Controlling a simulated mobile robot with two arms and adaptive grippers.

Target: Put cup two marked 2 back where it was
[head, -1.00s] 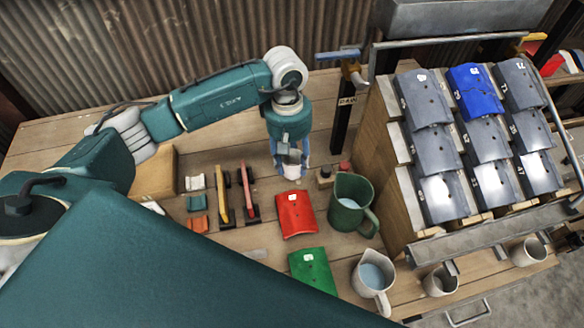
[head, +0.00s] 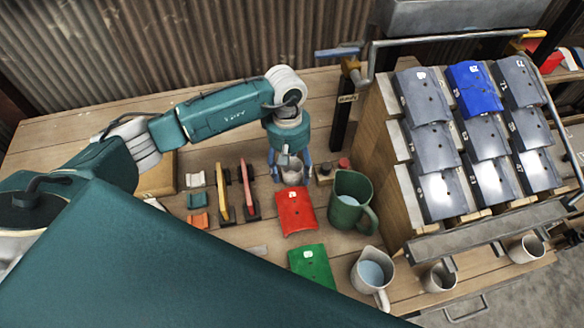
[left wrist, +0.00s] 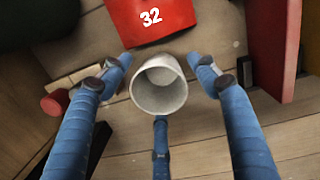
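A small pale grey-white cup (head: 292,174) is upright at the back middle of the wooden table, with its open mouth facing the left wrist view (left wrist: 160,88). No number shows on it. My left gripper (head: 291,178) points down around the cup. In the left wrist view its blue fingers (left wrist: 160,62) are spread, with small gaps between the two side fingertips and the cup. The third finger is close to the cup's near side; whether it touches is unclear. My right gripper is out of view.
A red panel marked 32 (left wrist: 150,18) lies in front of the cup. A green pitcher (head: 352,205) and a small red cylinder (head: 344,164) are to the right. Yellow and pink-red upright tools (head: 246,190) stand left. A rack of grey and blue panels (head: 437,200) fills the right side.

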